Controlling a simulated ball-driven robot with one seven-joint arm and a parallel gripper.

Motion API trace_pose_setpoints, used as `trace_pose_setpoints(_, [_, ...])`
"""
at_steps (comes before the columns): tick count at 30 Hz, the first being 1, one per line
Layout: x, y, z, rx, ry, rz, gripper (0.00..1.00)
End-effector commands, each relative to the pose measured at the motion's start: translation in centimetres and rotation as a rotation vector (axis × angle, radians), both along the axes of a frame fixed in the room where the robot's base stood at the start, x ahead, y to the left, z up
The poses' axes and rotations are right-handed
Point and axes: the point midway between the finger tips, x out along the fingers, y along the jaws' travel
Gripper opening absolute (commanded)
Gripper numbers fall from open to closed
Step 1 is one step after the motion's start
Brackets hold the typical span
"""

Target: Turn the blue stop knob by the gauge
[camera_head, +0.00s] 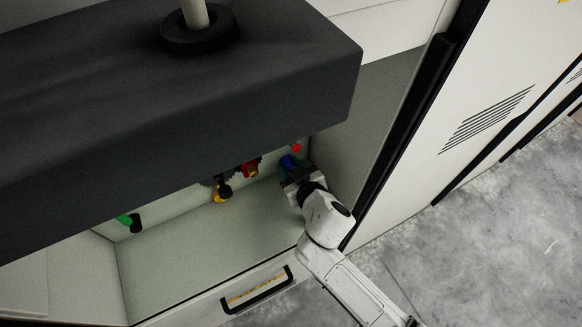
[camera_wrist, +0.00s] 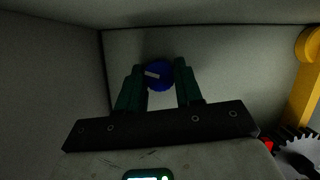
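The blue knob (camera_head: 287,162) is on the back wall of the open machine bay, near its right corner. In the wrist view the blue knob (camera_wrist: 160,76) is round, with a short pale mark on its left half. My gripper (camera_head: 291,173) is right at the knob in the head view. In the wrist view the two dark green fingers of my gripper (camera_wrist: 159,70) stand apart, one on each side of the knob, very close to its edges. I cannot tell whether they press on it. No gauge can be made out in either view.
A small red part (camera_head: 296,148) is on the wall just above the knob. A red and yellow fitting (camera_head: 250,169), a yellow-and-black part (camera_head: 222,191) and a green-and-black part (camera_head: 130,221) are to the left. A large dark beam (camera_head: 180,110) overhangs the bay. The bay floor (camera_head: 200,240) is clear.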

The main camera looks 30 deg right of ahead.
Motion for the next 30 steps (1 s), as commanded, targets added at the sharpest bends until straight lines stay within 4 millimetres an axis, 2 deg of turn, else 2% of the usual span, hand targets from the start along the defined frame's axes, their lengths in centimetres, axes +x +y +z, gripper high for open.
trace_pose_setpoints(1, [-0.01, 0.01, 0.0, 0.0, 0.0, 0.0, 0.28])
trace_pose_setpoints(9, [-0.02, 0.01, 0.0, 0.0, 0.0, 0.0, 0.05])
trace_pose_setpoints(20, [-0.01, 0.01, -0.29, -0.076, -0.001, -0.001, 0.05])
trace_pose_setpoints(30, [-0.04, 0.16, -0.66, -0.337, 0.0, -0.001, 0.05])
